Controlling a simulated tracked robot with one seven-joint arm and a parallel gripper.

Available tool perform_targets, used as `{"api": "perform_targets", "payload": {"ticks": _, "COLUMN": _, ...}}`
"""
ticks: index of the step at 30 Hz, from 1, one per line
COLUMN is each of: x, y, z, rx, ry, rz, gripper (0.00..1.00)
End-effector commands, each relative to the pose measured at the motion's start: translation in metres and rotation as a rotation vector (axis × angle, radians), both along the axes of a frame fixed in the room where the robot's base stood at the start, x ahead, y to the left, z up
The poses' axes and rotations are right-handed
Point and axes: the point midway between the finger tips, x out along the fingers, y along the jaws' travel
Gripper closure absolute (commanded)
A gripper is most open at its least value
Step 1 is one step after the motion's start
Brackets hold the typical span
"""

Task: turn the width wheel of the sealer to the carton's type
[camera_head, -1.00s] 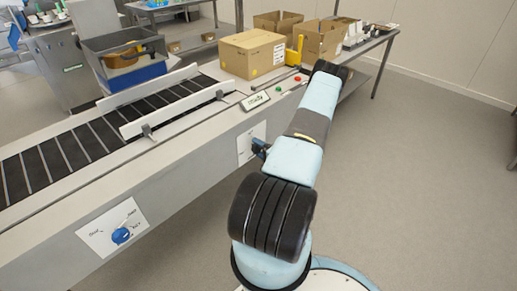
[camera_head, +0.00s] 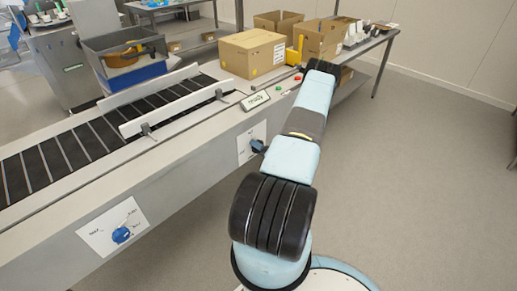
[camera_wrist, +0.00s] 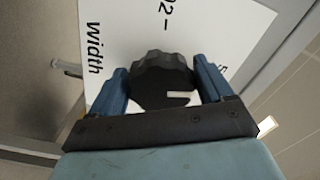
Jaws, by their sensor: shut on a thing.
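The width wheel (camera_wrist: 162,76) is a dark, scalloped knob with a pale pointer mark, in the wrist view on a white plate (camera_wrist: 120,40) marked "Width". My gripper (camera_wrist: 163,82) is shut on the wheel, one blue finger on each side. In the head view my gripper (camera_head: 258,147) is at the sealer's front panel, mostly hidden by my arm. A closed brown carton (camera_head: 250,55) stands on the sealer at the far end of the belt. The sealer's display (camera_head: 256,100) reads what looks like "ready". The carton's type cannot be read.
A second plate with a blue knob (camera_head: 121,235) is at the lower left of the sealer's front. Guide rails (camera_head: 178,105) stand along the belt. Open cartons (camera_head: 320,40) stand on the back table. The floor (camera_head: 430,180) at right is clear.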

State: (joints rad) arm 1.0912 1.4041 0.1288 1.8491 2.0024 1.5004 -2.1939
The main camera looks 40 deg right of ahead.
Motion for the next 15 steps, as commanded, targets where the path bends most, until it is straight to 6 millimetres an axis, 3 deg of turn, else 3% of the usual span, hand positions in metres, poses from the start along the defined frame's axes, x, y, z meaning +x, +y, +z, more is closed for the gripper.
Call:
{"api": "perform_targets", "payload": {"ticks": 4, "x": -0.0022, "y": 0.0009, "z": -0.0039, "rx": 0.003, "ry": 0.01, "rz": -0.001, "gripper": 0.51}}
{"api": "perform_targets", "payload": {"ticks": 5, "x": -0.0022, "y": 0.0007, "z": -0.0038, "rx": 0.003, "ry": 0.009, "rz": 0.0, "gripper": 0.17}}
{"api": "perform_targets", "payload": {"ticks": 6, "x": -0.002, "y": 0.0005, "z": -0.0036, "rx": 0.002, "ry": 0.009, "rz": -0.001, "gripper": 0.14}}
{"api": "perform_targets", "payload": {"ticks": 10, "x": -0.0015, "y": -0.0005, "z": -0.0021, "rx": 0.002, "ry": 0.006, "rz": -0.002, "gripper": 0.01}}
{"api": "perform_targets", "payload": {"ticks": 15, "x": -0.0009, "y": -0.0013, "z": -0.0009, "rx": 0.0, "ry": 0.003, "rz": -0.003, "gripper": 0.0}}
